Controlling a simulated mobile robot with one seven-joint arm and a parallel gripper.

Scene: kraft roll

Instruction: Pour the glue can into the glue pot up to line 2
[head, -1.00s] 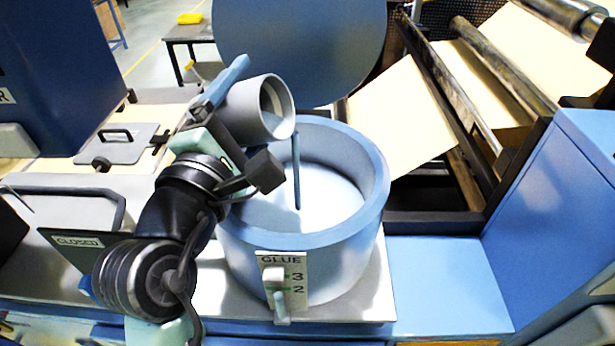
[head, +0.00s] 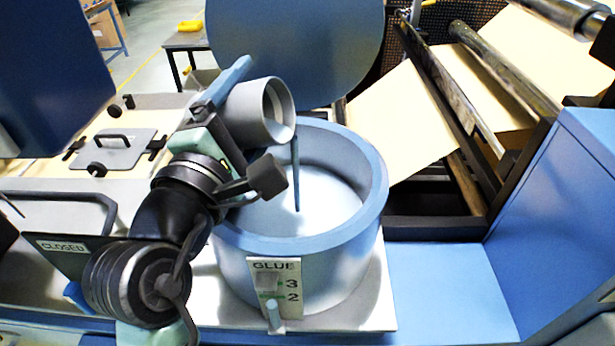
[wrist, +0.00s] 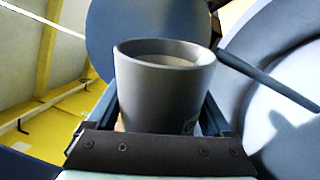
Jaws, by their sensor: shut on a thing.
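My gripper (head: 213,122) is shut on the grey glue can (head: 258,112) and holds it tipped above the left rim of the glue pot. The can's mouth points right, over the pot. In the wrist view the can (wrist: 160,95) sits between the fingers, with a pale surface inside its mouth. The round blue glue pot (head: 365,215) holds pale contents. A thin blue-grey line (head: 296,175) runs from near the can's lip into the pot; I cannot tell whether it is a rod or a stream. The GLUE plate (head: 275,267) shows 3 and 2, with a green mark by 2.
A large blue disc (head: 295,45) stands behind the pot. Pale paper (head: 400,110) and rollers lie at the right. A blue panel (head: 560,210) stands right of a clear blue ledge (head: 445,285). A CLOSED sign (head: 63,246) is at the left.

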